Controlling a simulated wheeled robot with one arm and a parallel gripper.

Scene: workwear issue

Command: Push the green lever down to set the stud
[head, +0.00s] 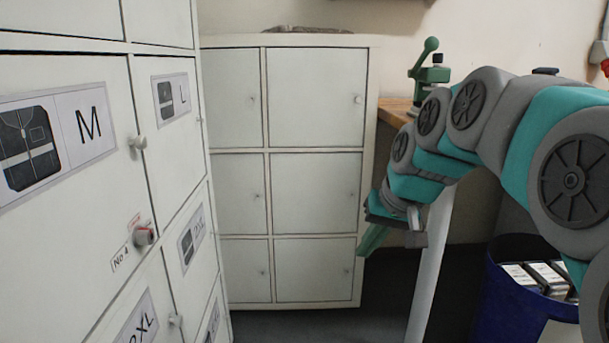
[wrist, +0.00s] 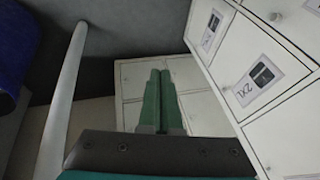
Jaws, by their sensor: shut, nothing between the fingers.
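The green lever (head: 428,50) sticks up and tilts to the right, with a round knob at its top, in the head view. It belongs to a green press (head: 434,76) on a wooden bench at the back right. My gripper (head: 368,243) is low, below and to the left of the press, and points down. In the wrist view my gripper (wrist: 160,74) shows two green fingers together with nothing between them. The stud is not visible, and the lower part of the press is partly hidden behind my arm.
White lockers with size labels (head: 85,135) stand close on the left. A white cabinet (head: 315,98) stands at the back. The wooden bench (head: 395,108) has a white leg (head: 428,262) near my gripper. A blue bin (head: 505,305) holding boxes stands at the lower right.

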